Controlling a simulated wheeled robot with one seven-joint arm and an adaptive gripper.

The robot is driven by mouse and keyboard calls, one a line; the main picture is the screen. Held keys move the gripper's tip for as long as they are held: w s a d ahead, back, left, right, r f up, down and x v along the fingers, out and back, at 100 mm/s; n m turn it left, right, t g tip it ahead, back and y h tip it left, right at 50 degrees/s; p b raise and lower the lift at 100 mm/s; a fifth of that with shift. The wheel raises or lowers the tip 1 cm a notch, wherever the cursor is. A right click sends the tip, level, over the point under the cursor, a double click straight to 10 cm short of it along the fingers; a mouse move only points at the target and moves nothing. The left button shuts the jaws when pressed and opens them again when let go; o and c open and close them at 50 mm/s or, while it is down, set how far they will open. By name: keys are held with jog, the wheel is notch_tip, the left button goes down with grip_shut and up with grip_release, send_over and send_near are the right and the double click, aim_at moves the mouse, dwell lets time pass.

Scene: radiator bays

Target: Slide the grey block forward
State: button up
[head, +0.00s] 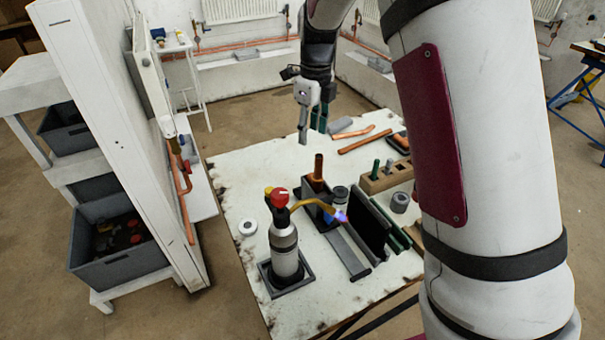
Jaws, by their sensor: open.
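A dark grey block (317,203) stands on the white worktable, with an upright copper pipe (319,166) at it. The torch partly hides it. A long, lighter grey bar (343,251) lies in front of it, beside a black upright plate (368,225); I cannot tell for sure which grey piece is the task's block.
A torch (284,250) with a red knob and a small flame stands in a dark tray at the front. Copper pipes (364,140) lie at the back. A wooden holder (385,178) stands at the right. A white panel (125,140) rises left of the table.

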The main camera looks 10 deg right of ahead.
jog(key=w+f+m, duration=0.1)
jog(key=f, duration=0.5)
jog(key=w+f+m+p, duration=0.1)
jog(key=f, duration=0.6)
jog(key=w+f+m, duration=0.1)
jog(key=f, duration=0.6)
jog(key=shift+w+m+g+h, duration=0.3)
jog(key=shift+m+g, duration=0.1)
grip_shut()
